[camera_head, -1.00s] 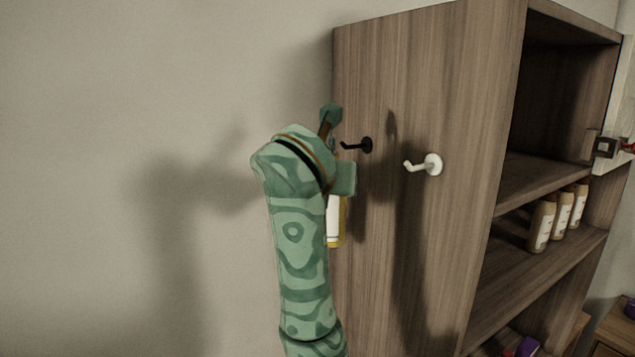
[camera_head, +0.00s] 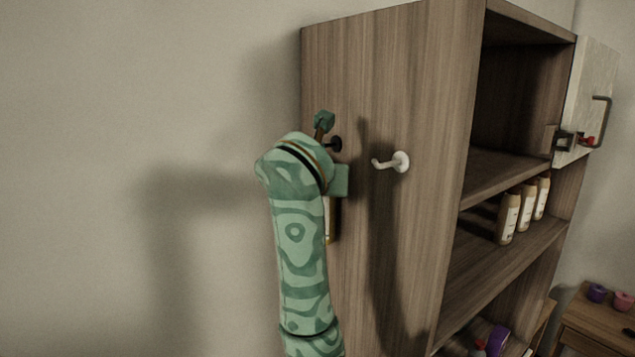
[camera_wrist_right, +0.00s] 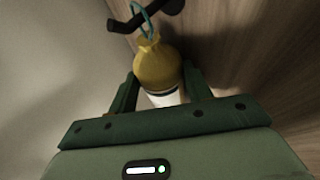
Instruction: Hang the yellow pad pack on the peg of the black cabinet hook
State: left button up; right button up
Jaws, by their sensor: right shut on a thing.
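The yellow pad pack (camera_wrist_right: 158,65) has a white band and a teal loop (camera_wrist_right: 149,22) at its top. My right gripper (camera_wrist_right: 160,88) is shut on the pack, with a finger on each side. In the head view my right arm hides most of the pack; only a sliver (camera_head: 328,222) shows. The black cabinet hook (camera_head: 336,144) is on the cabinet's side panel, partly hidden by my wrist. In the right wrist view the loop is at the black hook's peg (camera_wrist_right: 127,24); I cannot tell whether it is around it. My left gripper is not in view.
A white hook (camera_head: 397,162) is on the same panel, right of the black one. The wooden cabinet (camera_head: 400,75) has open shelves with several bottles (camera_head: 510,217) and an open door (camera_head: 585,90) at right. The wall at left is bare.

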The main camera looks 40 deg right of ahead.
dwell(0.3)
jog(key=o, duration=1.3)
jog(key=shift+a, duration=0.1)
jog(key=shift+w+a, duration=0.15)
jog(key=shift+w, duration=0.05)
jog(key=shift+s, duration=0.15)
